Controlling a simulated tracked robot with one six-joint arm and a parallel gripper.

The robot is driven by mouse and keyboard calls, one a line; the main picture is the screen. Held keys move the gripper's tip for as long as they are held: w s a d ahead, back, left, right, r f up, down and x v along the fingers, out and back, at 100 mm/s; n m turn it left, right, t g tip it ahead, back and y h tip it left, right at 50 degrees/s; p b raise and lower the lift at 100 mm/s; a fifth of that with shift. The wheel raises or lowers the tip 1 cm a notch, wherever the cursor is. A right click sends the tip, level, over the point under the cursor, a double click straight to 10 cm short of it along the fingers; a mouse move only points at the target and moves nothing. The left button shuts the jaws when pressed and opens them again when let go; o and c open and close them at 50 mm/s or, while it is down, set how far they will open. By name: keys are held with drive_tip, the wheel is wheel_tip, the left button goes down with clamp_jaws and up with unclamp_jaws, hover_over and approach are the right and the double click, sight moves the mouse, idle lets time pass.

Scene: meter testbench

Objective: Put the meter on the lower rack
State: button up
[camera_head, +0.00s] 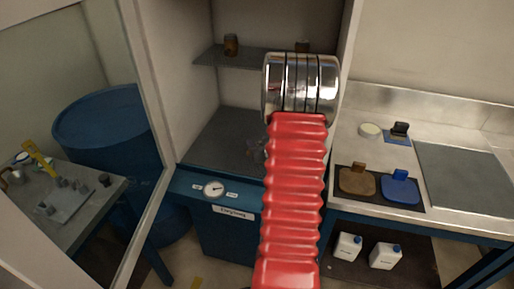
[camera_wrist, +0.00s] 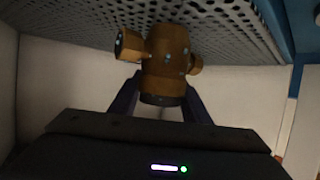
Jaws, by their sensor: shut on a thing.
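In the wrist view my gripper (camera_wrist: 160,98) is shut on the meter (camera_wrist: 166,62), a brown, brass-like body with a short side port on the left and a smaller knob on the right. A perforated grey panel (camera_wrist: 225,28) fills the top of that view, close to the meter. I cannot tell whether they touch. In the head view my arm hides the gripper. The cabinet has an upper shelf (camera_head: 222,56) and a lower surface (camera_head: 222,135).
A dial gauge (camera_head: 214,188) sits on the blue front edge. The right counter (camera_head: 465,175) holds several small items, with white bottles below. A blue barrel (camera_head: 108,128) stands left beyond the cabinet side.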

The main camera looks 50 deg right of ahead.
drive_tip(key=shift+f, duration=0.85)
drive_tip(key=shift+f, duration=0.1)
drive_tip(key=o, duration=1.5)
drive_tip(key=shift+o, duration=0.2)
drive_tip(key=v, duration=1.2)
drive_tip(key=shift+w, duration=0.1)
